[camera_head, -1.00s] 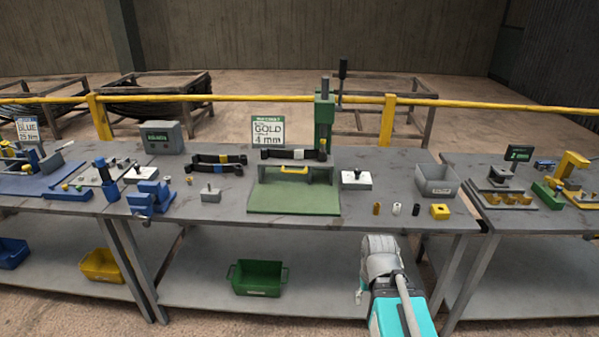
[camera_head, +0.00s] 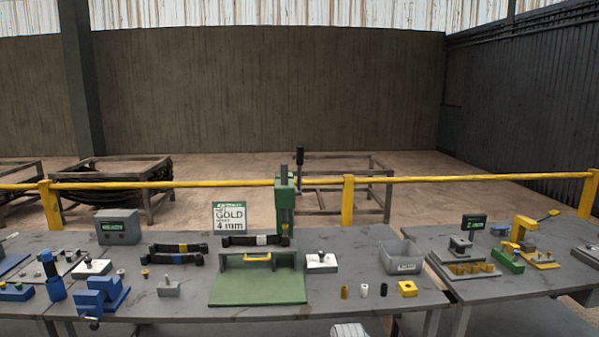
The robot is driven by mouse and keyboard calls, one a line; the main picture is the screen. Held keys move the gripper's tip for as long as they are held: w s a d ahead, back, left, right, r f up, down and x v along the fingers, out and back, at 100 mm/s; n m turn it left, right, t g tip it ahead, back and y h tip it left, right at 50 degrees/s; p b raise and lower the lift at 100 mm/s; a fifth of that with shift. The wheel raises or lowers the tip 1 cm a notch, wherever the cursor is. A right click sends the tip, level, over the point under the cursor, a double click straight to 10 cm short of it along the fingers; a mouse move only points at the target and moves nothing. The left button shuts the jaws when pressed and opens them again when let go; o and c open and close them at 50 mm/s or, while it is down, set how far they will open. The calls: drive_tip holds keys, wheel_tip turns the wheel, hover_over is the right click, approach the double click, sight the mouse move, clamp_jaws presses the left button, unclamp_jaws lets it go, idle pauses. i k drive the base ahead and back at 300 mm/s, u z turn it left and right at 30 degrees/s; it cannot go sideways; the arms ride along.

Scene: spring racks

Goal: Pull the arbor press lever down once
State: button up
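The arbor press is a green column (camera_head: 285,207) at the back of the middle bench, behind a green base plate (camera_head: 258,290). Its lever (camera_head: 299,160) has a black handle and stands upright to the right of the column top. A dark bar with a white band (camera_head: 256,240) lies across the grey fixture in front of the column. Only a small pale piece of my arm shows at the bottom edge, in front of the bench. My gripper cannot be made out, and nothing of mine touches the lever.
A sign reading GOLD 4 mm (camera_head: 229,217) stands left of the press. Two dark bars (camera_head: 175,254) lie left of the fixture. A grey bin (camera_head: 402,257), a white block (camera_head: 321,262) and several small parts are to the right. A yellow rail (camera_head: 425,180) runs behind.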

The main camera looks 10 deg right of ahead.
sight(301, 147)
drive_tip(key=u, duration=0.4)
drive_tip(key=i, duration=1.25)
drive_tip(key=z, duration=0.45)
